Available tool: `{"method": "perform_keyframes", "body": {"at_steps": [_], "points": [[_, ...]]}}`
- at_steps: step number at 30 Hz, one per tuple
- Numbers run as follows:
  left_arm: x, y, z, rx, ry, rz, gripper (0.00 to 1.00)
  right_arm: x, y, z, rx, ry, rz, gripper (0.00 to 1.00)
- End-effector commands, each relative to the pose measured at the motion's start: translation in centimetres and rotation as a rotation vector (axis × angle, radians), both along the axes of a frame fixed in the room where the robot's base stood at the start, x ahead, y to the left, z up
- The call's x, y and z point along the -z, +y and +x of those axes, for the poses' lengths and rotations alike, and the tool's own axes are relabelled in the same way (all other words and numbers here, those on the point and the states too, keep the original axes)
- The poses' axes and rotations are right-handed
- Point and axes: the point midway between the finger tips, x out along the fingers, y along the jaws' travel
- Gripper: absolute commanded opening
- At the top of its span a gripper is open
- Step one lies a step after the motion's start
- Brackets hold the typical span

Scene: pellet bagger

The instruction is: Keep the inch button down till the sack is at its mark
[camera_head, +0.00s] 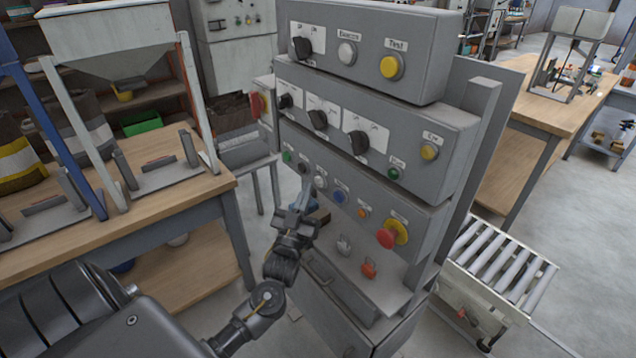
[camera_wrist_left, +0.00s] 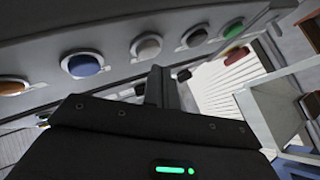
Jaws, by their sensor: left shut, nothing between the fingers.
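The control panel's lower row (camera_head: 420,225) holds a green button (camera_head: 287,156), a black one (camera_head: 303,168), a white one (camera_head: 320,182), a blue one (camera_head: 339,197) and an orange one (camera_head: 362,212). Their labels are too small to read, so I cannot tell which is the inch button. My left gripper (camera_head: 306,184) is shut and empty, its tip by the black and white buttons. In the left wrist view the fingers (camera_wrist_left: 160,86) point up near the white button (camera_wrist_left: 146,46); contact cannot be told. Striped sacks (camera_head: 16,163) stand at the left. No sack mark is identifiable. My right gripper is out of view.
A red emergency stop (camera_head: 388,238) on yellow sits at the row's right end. Knobs and lamps fill the boxes above. A ledge (camera_head: 375,290) with small grey and orange levers juts out below. A roller conveyor (camera_head: 500,262) stands right, a wooden bench (camera_head: 150,225) left.

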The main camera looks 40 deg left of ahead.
Motion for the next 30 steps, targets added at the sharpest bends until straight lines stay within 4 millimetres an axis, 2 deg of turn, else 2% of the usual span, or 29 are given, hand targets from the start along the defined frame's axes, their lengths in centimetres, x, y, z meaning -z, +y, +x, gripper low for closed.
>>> {"method": "perform_keyframes", "body": {"at_steps": [11,30], "points": [[0.0,-0.2,0.8,0.0,-0.001,-0.001,0.0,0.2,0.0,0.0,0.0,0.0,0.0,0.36],[0.0,-0.3,1.1,0.0,0.0,0.0,0.0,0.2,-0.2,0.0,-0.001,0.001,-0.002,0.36]]}}
